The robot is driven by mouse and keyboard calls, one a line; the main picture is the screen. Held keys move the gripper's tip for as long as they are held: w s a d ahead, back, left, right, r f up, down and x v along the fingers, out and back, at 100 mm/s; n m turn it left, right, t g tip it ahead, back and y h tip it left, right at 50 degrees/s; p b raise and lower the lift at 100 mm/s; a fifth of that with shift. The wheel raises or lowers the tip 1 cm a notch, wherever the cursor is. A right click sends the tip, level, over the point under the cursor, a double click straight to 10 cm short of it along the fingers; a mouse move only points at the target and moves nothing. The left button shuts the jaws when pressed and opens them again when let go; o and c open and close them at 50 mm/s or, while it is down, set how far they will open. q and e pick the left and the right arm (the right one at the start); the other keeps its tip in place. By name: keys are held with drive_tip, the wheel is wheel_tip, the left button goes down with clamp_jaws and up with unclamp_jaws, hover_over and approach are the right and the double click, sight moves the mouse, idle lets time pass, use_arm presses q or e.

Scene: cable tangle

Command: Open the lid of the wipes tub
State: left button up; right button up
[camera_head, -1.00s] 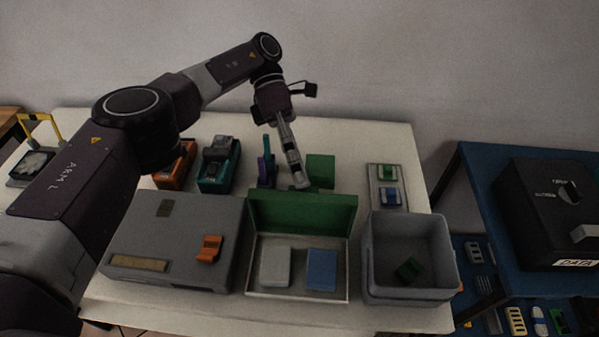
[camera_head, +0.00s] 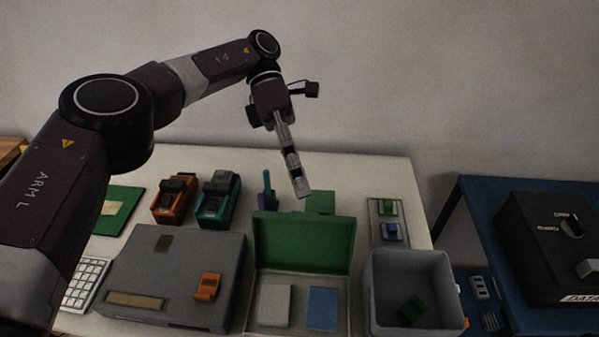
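A shallow box (camera_head: 348,318) with a green lid (camera_head: 303,243) stands at the front middle of the table. The lid stands raised at its back edge, and a white block (camera_head: 275,304) and a blue block (camera_head: 322,308) lie inside. No label shows, so I cannot tell for certain that this is the wipes tub. My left gripper (camera_head: 304,192) points down above and behind the lid, apart from it as far as I can tell. Its fingers are seen edge-on and nothing shows between them. My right gripper is out of view.
A grey case (camera_head: 185,265) with an orange latch (camera_head: 207,286) stands left of the box, a grey bin (camera_head: 380,262) right of it. Orange (camera_head: 174,198) and teal (camera_head: 217,202) devices and a green block (camera_head: 321,202) stand behind. A blue table (camera_head: 500,190) is at right.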

use_arm(q)
drive_tip(key=shift+r, duration=0.8)
drive_tip(key=shift+r, duration=0.1)
